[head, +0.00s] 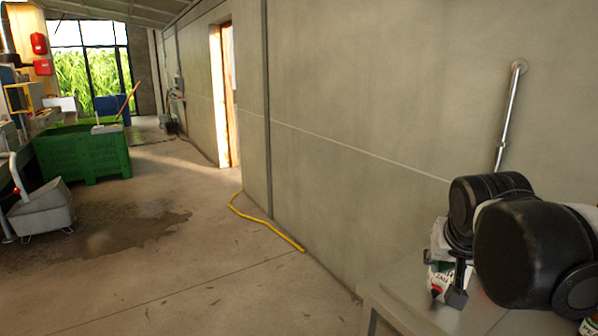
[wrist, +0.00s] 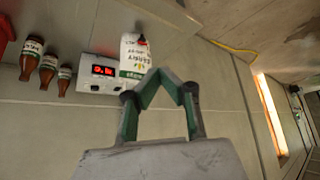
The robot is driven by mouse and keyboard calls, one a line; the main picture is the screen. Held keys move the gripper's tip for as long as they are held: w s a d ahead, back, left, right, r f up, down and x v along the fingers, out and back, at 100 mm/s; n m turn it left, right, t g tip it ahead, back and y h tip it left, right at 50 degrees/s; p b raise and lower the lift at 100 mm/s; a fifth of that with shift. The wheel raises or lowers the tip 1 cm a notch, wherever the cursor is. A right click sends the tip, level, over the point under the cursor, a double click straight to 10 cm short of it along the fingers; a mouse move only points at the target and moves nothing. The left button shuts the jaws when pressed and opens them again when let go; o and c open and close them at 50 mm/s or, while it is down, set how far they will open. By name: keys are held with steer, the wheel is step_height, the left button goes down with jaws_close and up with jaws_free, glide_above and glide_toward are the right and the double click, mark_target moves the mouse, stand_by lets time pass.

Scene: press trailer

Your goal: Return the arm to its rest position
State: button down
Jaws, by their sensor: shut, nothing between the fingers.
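My arm shows at the lower right of the head view, its black rounded links (head: 530,250) folded above a grey table (head: 400,290). In the wrist view my gripper (wrist: 172,78) is shut, with its green-sided fingers drawn together and nothing between them. A white bag with green print (wrist: 134,56) lies beyond the fingers in the picture, apart from them as far as I can tell. In the head view the bag (head: 441,276) is partly hidden by my arm.
The wrist view shows a scale with a red display (wrist: 102,72) and brown bottles (wrist: 47,68). In the head view a yellow hose (head: 262,222) lies by the wall, a green crate (head: 84,152) stands at left, and the middle floor is open.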

steer(key=s+a+f+n+y, duration=0.1)
steer(key=s+a+f, duration=0.2)
steer(key=s, duration=0.3)
steer(key=s+a+f+n+y, duration=0.1)
steer(key=s+a+f+n, duration=0.1)
steer(key=s, duration=0.4)
step_height(320, 180, down, 3)
steer(key=shift+s+a+r+b, duration=0.15)
steer(key=shift+a+b, duration=0.25)
steer(key=shift+a, duration=0.45)
